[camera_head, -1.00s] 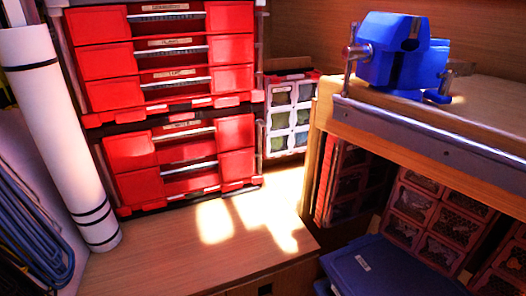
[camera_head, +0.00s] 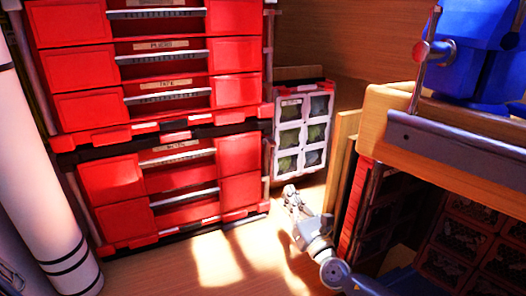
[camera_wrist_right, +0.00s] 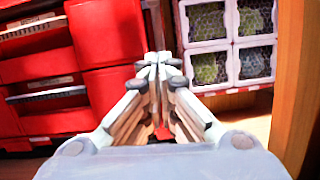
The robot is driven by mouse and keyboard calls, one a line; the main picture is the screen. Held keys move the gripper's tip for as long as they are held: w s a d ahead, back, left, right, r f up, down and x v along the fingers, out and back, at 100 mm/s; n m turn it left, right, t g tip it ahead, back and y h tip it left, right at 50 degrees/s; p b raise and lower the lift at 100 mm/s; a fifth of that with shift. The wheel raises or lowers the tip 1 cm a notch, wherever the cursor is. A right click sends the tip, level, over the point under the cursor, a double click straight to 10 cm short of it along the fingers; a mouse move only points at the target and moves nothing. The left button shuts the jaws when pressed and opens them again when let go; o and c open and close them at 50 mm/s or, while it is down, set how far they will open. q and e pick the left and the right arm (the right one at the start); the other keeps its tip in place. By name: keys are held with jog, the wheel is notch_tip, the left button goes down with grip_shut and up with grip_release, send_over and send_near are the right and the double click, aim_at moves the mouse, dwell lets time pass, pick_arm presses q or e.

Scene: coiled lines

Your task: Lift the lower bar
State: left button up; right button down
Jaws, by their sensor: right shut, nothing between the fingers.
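A lower red drawer case (camera_head: 125,181) stands on the wooden surface under a taller red case. Grey bars run across its front; the lowest bar (camera_head: 187,197) is level and sits near the case's bottom. I cannot tell which bar is the one named. My right gripper (camera_head: 290,191) is shut and empty, right of the lower case and apart from the bars. In the right wrist view its closed fingers (camera_wrist_right: 158,62) point between red drawers at the left and a white-framed bin rack at the right. My left gripper is not in view.
The bin rack (camera_head: 303,130) stands behind my right gripper. A wooden bench (camera_head: 400,105) with a blue vise (camera_head: 475,55) rises at the right. A white roll (camera_head: 35,190) leans at the left. The sunlit wooden surface (camera_head: 190,262) before the case is clear.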

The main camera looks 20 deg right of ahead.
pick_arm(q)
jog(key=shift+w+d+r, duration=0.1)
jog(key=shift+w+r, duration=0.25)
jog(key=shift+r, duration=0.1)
pick_arm(e)
jog(key=shift+w+r+n+y, duration=0.3)
jog(key=shift+w+n+y, duration=0.15)
jog(key=shift+n, duration=0.15)
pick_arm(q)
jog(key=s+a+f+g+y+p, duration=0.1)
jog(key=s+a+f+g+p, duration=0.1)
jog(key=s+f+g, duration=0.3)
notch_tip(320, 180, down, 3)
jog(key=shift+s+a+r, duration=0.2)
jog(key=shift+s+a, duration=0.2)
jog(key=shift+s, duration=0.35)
pick_arm(e)
jog(key=w+r, duration=0.6)
jog(key=w, duration=0.3)
jog(key=shift+w+r, duration=0.25)
jog(key=shift+w, duration=0.05)
